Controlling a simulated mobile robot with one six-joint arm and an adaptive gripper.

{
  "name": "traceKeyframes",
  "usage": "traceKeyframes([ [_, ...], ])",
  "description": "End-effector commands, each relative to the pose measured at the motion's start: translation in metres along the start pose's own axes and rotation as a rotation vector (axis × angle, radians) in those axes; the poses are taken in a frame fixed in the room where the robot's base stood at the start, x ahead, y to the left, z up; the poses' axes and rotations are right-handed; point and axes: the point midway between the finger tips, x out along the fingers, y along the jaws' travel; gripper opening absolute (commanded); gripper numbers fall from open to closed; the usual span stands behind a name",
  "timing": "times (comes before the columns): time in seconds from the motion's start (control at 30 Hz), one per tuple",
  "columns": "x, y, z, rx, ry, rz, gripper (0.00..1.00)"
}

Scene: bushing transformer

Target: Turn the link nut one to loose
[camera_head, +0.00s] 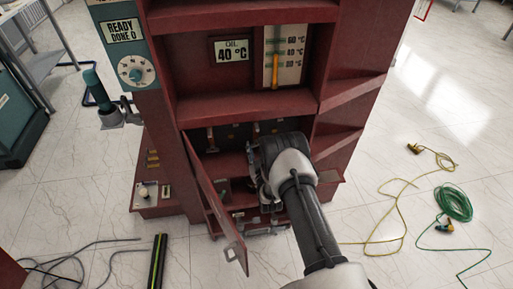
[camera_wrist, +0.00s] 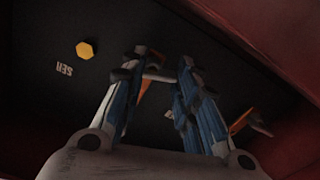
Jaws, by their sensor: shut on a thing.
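My gripper (camera_wrist: 158,73) reaches into the dark compartment of the red transformer cabinet. In the head view my gripper (camera_head: 256,182) is largely hidden behind my wrist. In the wrist view its two blue-and-grey fingers are shut on a small grey part (camera_wrist: 158,76) between the tips. Dark shadow and the fingers hide most of this part, so I cannot tell for sure that it is link nut one. An orange strip (camera_wrist: 147,91) shows just below it.
An orange piece (camera_wrist: 240,122) lies right of the fingers. The red compartment wall (camera_wrist: 275,45) is close at the right. The cabinet door (camera_head: 214,205) hangs open left of my arm. Yellow cable (camera_head: 397,210) and green cable (camera_head: 453,203) lie on the floor at right.

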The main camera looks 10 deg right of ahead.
Motion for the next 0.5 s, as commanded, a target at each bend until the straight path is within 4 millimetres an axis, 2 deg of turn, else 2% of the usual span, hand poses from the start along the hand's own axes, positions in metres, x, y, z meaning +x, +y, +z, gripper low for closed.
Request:
traceKeyframes([
  [0.03,0.0011,0.008,-0.0007,-0.043,0.001,0.019,0.05],
  [0.5,0.003,0.0111,-0.0044,-0.49,0.004,0.029,0.04],
])
